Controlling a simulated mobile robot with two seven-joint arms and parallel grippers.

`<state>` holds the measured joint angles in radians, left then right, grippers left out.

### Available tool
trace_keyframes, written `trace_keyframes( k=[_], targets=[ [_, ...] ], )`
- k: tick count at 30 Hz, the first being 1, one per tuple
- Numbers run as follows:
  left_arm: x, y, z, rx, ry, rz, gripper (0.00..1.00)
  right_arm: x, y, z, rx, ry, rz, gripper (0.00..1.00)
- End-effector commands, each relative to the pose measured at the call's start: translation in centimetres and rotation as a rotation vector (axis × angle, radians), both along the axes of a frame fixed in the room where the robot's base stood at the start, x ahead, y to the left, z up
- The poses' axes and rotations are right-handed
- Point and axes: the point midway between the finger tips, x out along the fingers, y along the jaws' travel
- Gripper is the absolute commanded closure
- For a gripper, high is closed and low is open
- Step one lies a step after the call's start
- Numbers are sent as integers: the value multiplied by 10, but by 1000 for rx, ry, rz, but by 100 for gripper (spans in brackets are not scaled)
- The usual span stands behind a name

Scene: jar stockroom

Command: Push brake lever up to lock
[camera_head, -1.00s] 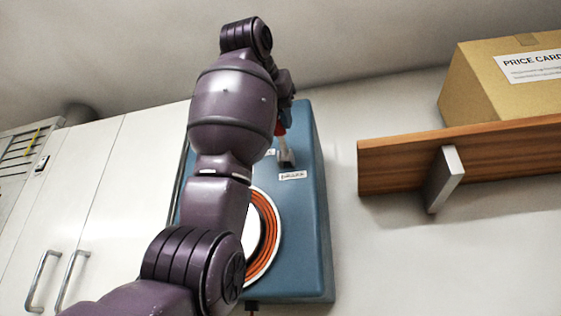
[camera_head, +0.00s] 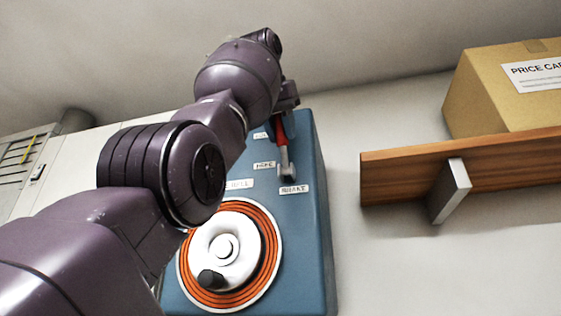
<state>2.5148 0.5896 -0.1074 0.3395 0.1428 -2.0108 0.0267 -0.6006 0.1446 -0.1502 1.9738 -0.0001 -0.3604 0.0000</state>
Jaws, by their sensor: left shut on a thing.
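The brake lever (camera_head: 281,130) has a red handle on a pale metal stem. It stands roughly upright on the blue panel (camera_head: 304,225), above a white label that seems to read BRAKE (camera_head: 294,189). My left gripper (camera_head: 287,99) is at the lever's upper end and is shut on its red handle. The fingers are small and partly hidden behind my left arm, so the exact grip is hard to see. My right gripper is not in view.
A white round dial with a black knob (camera_head: 211,279) and orange rings (camera_head: 268,265) is lower on the panel. A wooden shelf (camera_head: 400,180) with a cardboard box (camera_head: 475,95) is at the right. White cupboards (camera_head: 75,158) are at the left.

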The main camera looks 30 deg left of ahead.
Motion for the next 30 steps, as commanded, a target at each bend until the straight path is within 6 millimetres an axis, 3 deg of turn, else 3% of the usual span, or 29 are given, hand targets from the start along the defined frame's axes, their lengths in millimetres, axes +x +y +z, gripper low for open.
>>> trace_keyframes(
  k=[11,23,24,28,30],
  targets=[
    [4,1,2,-16,58,-1,100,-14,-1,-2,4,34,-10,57],
    [4,1,3,-18,54,-1,100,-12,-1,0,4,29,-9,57],
    [4,1,3,-18,54,-1,67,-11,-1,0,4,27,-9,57],
    [4,1,3,-18,55,-1,47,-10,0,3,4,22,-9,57],
    [4,1,2,-17,56,0,46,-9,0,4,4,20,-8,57]
  ],
)
